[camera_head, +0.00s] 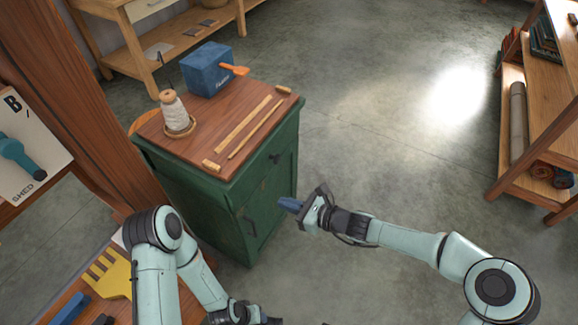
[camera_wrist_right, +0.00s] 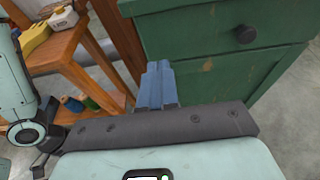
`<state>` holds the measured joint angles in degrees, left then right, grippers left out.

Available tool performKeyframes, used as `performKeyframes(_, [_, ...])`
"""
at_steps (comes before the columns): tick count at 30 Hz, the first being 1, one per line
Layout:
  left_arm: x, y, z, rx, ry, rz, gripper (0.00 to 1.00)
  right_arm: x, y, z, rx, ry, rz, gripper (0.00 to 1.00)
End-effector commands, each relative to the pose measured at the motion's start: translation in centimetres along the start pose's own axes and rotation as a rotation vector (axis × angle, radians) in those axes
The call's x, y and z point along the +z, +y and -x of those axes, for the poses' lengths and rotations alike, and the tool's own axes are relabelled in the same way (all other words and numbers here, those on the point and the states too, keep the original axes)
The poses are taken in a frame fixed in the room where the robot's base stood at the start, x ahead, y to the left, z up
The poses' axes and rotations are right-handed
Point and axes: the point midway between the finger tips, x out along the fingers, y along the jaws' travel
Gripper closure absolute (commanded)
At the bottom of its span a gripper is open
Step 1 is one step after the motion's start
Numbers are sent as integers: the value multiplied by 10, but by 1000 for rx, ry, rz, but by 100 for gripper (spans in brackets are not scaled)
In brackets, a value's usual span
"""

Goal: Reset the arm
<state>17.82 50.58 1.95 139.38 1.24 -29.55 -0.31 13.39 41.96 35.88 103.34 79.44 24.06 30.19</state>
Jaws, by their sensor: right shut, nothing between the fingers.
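My right gripper (camera_head: 291,205) is in front of the green cabinet's right side, over the floor. Its blue fingers are shut together with nothing between them. The closed fingers also show in the right wrist view (camera_wrist_right: 157,84), pointing toward the green cabinet front. My right arm reaches in from the lower right. My left arm comes in at the lower left and bends down to the bottom edge. Only its dark wrist part shows there, and its gripper is out of the picture.
The green cabinet (camera_head: 222,205) has a wooden top bearing a blue box (camera_head: 208,72), a thread cone (camera_head: 175,112) and wooden sticks (camera_head: 243,124). A wooden shelf (camera_head: 510,150) stands at the right. A yellow toothed piece (camera_head: 108,275) lies at the lower left. The middle floor is clear.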

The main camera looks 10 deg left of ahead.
Motion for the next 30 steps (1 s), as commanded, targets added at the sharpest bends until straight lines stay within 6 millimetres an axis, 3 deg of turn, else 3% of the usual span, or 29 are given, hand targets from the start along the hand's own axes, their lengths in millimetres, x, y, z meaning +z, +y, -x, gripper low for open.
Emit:
performKeyframes(7, [0, 0, 0, 0, -1, 0, 57, -4, 1, 1, 2, 10, 4, 100])
performKeyframes(11, [0, 0, 0, 0, -1, 0, 57, -40, 11, 4, 21, 102, 61, 100])
performKeyframes(14, [0, 0, 0, 0, 0, 0, 57, -98, 28, 15, 65, 249, 167, 100])
performKeyframes(17, [0, 0, 0, 0, 0, 0, 57, -168, 50, 38, 138, 426, 321, 100])
performKeyframes(21, [0, 0, 0, 0, 0, 0, 57, -257, 84, 85, 284, 649, 578, 100])
performKeyframes(24, [0, 0, 0, 0, 0, 0, 57, -309, 110, 125, 411, 765, 783, 100])
performKeyframes(27, [0, 0, 0, 0, 0, 0, 57, -345, 135, 162, 539, 831, 1000, 100])
performKeyframes(30, [0, 0, 0, 0, 0, 0, 57, -366, 157, 190, 644, 844, 1196, 100])
